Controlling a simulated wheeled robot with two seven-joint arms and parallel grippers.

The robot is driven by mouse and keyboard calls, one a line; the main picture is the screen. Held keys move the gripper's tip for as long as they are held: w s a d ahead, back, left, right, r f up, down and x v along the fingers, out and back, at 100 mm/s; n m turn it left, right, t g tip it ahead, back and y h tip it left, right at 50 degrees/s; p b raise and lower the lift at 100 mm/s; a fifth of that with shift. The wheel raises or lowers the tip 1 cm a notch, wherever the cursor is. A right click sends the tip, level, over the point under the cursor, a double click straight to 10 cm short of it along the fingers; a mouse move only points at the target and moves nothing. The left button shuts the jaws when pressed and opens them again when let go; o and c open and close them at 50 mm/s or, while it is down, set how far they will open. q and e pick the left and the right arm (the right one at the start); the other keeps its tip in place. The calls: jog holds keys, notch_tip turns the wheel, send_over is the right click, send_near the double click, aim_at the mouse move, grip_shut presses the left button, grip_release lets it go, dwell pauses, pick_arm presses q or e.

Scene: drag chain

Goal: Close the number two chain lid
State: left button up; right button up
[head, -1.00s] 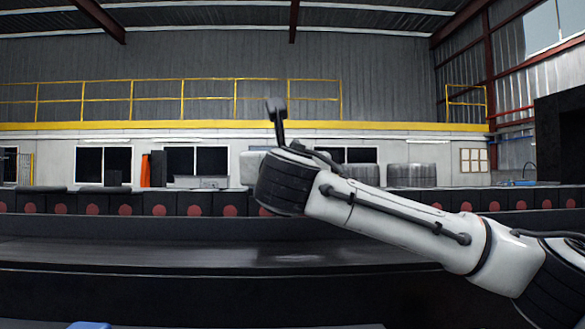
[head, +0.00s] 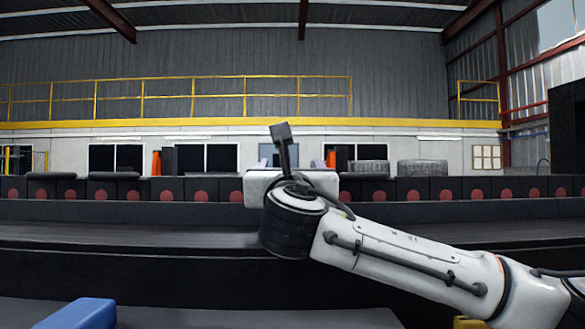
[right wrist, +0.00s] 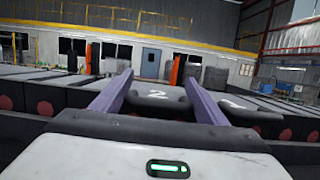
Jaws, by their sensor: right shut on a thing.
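In the right wrist view, a grey lid marked with a white 2 (right wrist: 158,95) lies between the two purple fingers of my right gripper (right wrist: 158,78). Dark rounded bars run along the lid's sides, close to the fingers. The fingers are some way apart and shut on this lid. Whether the lid is raised or flat is hard to tell. In the head view my right arm comes in from the right, and its wrist hides the fingertips and the lid. My left gripper is not in view.
Another grey lid (right wrist: 238,106) is just right of the right finger. A long dark row with red discs (head: 430,195) crosses the head view behind a dark ledge (head: 110,236). A blue object (head: 78,313) lies at bottom left, and a yellow one (head: 468,323) at bottom right.

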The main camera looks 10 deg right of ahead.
jog(key=shift+a+f, duration=0.2)
jog(key=shift+a, duration=0.2)
jog(key=o, duration=1.2)
jog(key=shift+s, duration=0.1)
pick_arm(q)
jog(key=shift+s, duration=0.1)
pick_arm(e)
jog(key=shift+s+r, duration=0.1)
jog(key=shift+r, duration=0.05)
jog(key=shift+d, duration=0.15)
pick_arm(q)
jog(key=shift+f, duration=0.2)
pick_arm(e)
jog(key=shift+s, duration=0.25)
pick_arm(q)
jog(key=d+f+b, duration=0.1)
jog(key=b, duration=0.2)
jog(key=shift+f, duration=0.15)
pick_arm(e)
jog(key=v, duration=0.9)
jog(key=shift+s, duration=0.35)
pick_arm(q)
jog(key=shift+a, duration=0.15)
